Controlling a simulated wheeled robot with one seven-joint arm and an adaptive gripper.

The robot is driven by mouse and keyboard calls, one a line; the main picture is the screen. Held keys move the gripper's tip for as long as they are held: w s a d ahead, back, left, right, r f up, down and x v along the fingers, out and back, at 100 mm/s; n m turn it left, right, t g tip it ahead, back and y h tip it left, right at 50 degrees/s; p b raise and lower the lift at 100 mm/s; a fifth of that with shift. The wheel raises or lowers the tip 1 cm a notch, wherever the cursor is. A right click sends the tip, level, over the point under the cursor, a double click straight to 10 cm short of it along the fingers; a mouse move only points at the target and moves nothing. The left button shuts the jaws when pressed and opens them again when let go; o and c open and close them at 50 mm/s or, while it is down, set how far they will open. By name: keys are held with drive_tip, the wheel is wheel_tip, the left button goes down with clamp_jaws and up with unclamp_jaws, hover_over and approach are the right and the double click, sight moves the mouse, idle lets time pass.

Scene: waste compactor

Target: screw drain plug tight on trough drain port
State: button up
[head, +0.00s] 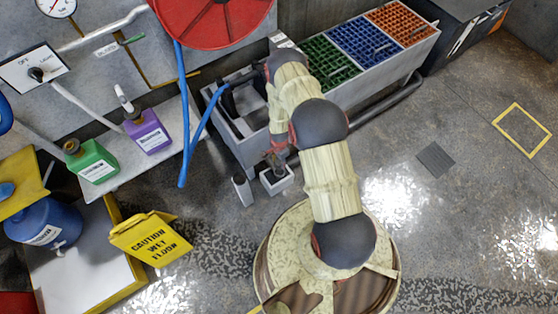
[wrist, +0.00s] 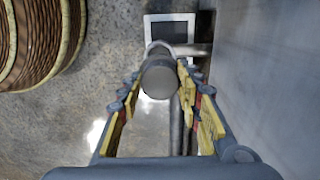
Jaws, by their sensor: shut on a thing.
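My gripper (wrist: 160,80) has its yellow-padded fingers on both sides of a dark grey cylinder, the drain plug (wrist: 158,82), and is shut on it. The plug's round end faces the wrist camera. A light ring shows just behind the plug, beside a grey pipe (wrist: 196,49); whether the plug sits on the drain port cannot be told. In the head view my gripper (head: 277,158) is low beside the near side of the grey trough (head: 238,145). The drain port is not clearly visible there, and my arm covers part of the trough.
A small light-rimmed square container (head: 277,188) stands on the floor below my gripper, with a grey block (head: 242,190) beside it. Green, blue and orange grates lie on the trough. A blue hose (head: 182,120) hangs left. A yellow caution sign (head: 150,238) stands lower left.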

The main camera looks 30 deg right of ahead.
sight(279, 162)
idle(0.4)
wheel_tip(279, 162, down, 3)
drive_tip(key=b, duration=0.3)
drive_tip(key=shift+f, duration=0.1)
drive_tip(key=shift+f+b, duration=0.3)
drive_tip(key=shift+f, duration=0.95)
drive_tip(key=n, duration=0.5)
drive_tip(key=shift+r, duration=0.15)
drive_tip(key=shift+n, duration=0.3)
drive_tip(key=shift+n, duration=2.4)
